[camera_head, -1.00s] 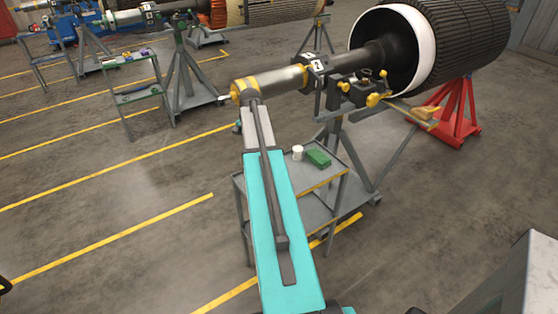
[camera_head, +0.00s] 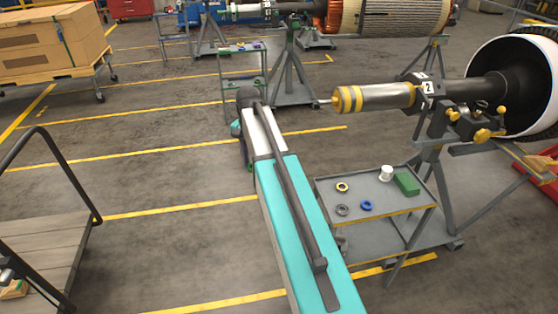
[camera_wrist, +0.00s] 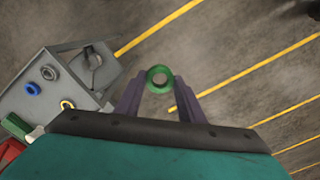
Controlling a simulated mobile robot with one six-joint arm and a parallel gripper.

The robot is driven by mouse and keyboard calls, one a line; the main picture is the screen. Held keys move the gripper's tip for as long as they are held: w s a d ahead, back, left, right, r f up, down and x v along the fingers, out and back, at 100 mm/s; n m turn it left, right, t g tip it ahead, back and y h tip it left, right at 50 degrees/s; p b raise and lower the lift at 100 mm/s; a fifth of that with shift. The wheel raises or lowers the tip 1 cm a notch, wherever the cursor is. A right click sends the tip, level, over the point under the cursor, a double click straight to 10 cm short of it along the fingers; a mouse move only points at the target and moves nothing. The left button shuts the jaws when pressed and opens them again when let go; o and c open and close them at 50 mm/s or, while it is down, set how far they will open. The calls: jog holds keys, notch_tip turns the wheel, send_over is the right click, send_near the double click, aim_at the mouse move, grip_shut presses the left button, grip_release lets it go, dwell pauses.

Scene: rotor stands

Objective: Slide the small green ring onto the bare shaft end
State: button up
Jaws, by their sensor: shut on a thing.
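The small green ring (camera_wrist: 150,79) is held between the two dark fingers of my gripper (camera_wrist: 160,88) in the wrist view. The bare shaft end (camera_head: 375,97) is silver with yellow bands and a thin tip pointing left. It lies roughly level on a stand, at the right of the head view. My wrist is left of the tip, with a clear gap in the picture.
A grey trolley (camera_head: 325,196) below the shaft carries a yellow ring (camera_head: 342,187), a grey ring (camera_head: 342,210), a blue ring (camera_head: 367,205), a white cup (camera_head: 386,173) and a green box (camera_head: 406,184). A flatbed cart (camera_head: 40,240) stands at left. Floor is open between them.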

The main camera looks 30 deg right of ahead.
jog(key=s+a+r+n, duration=0.1)
jog(key=a+n, duration=0.2)
jog(key=a, duration=0.5)
jog(key=s+a+r+n, duration=0.2)
jog(key=a+n, duration=0.1)
jog(key=a, duration=0.5)
jog(key=shift+a, duration=0.25)
